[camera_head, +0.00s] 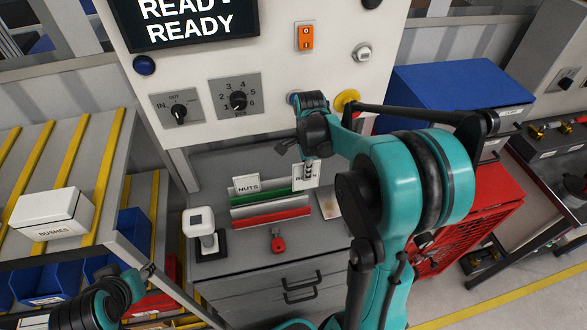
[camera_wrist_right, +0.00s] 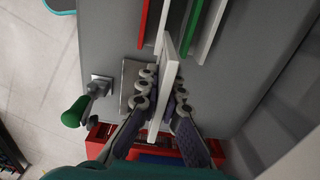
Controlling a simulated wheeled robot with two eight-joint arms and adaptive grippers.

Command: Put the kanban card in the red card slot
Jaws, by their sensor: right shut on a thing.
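My right gripper (camera_head: 309,168) is shut on a white kanban card (camera_head: 299,183), held upright at the right end of the card rack. In the right wrist view, the card (camera_wrist_right: 170,75) shows nearly edge-on between the fingers of the gripper (camera_wrist_right: 164,96). The red card slot (camera_head: 271,220) is the front strip of the rack; it also shows in the wrist view (camera_wrist_right: 146,22), left of the card. A green slot (camera_head: 266,199) lies behind it. Whether the card touches the rack cannot be told. My left gripper (camera_head: 147,271) is at lower left, its fingers too small to read.
A white card marked NUTS (camera_head: 246,184) stands at the rack's back left. A white-topped device (camera_head: 201,232) and a red padlock-like item (camera_head: 277,241) are near the rack. The panel with knobs (camera_head: 238,100) rises behind. A BUSHES box (camera_head: 52,214) sits on the left shelf.

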